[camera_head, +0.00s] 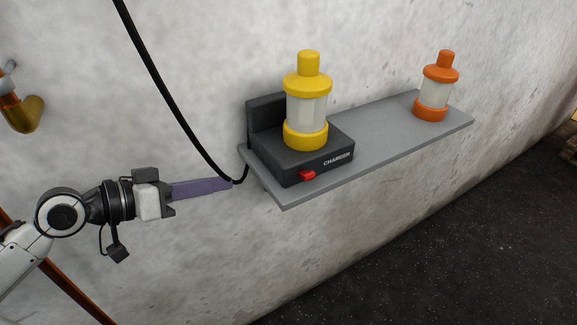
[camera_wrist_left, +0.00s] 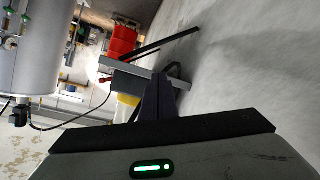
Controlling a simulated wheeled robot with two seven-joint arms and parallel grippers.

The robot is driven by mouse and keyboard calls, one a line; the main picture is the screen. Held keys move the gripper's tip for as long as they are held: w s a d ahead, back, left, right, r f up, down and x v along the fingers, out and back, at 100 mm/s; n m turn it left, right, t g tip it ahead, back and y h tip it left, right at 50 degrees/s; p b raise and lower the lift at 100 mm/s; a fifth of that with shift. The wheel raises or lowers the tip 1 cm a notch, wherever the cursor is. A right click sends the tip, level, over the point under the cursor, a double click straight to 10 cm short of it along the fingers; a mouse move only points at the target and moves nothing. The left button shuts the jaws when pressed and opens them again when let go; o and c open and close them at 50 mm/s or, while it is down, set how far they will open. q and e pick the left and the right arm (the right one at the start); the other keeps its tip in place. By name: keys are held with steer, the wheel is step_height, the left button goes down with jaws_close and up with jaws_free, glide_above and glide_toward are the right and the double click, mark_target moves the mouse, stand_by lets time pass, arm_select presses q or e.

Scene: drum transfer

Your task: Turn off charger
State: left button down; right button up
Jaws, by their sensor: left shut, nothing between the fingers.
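The black charger (camera_head: 318,157), labelled CHARGER, sits on the left end of a grey wall shelf (camera_head: 390,137). A red switch (camera_head: 307,175) sticks out of its front face, and it also shows small in the left wrist view (camera_wrist_left: 105,80). A yellow and white lantern-like unit (camera_head: 307,105) stands upright on the charger. My left gripper (camera_head: 231,184) has long purple fingers, shut and empty. Its tips are left of the shelf's left end, apart from the switch. In the left wrist view the fingers (camera_wrist_left: 158,98) point toward the shelf. My right gripper is not in view.
An orange and white unit (camera_head: 436,90) stands at the shelf's right end. A black cable (camera_head: 165,90) hangs down and curves close by my left fingertips to the shelf's left end. The rough grey wall is behind. The space before the shelf is clear.

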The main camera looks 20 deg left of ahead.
mark_target(306, 174)
arm_select(q)
steer(key=s+d+r+m+h, duration=0.1)
steer(key=d+r, duration=0.1)
steer(key=r, duration=0.4)
steer(key=s+d+r+m+g+h, duration=0.1)
steer(key=d+r+h, duration=0.1)
steer(key=r, duration=0.4)
steer(key=shift+s+d+h, duration=0.25)
steer(key=shift+d+h, duration=0.05)
steer(key=shift+d, duration=0.25)
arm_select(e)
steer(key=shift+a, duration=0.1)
arm_select(q)
steer(key=shift+w+d, duration=0.1)
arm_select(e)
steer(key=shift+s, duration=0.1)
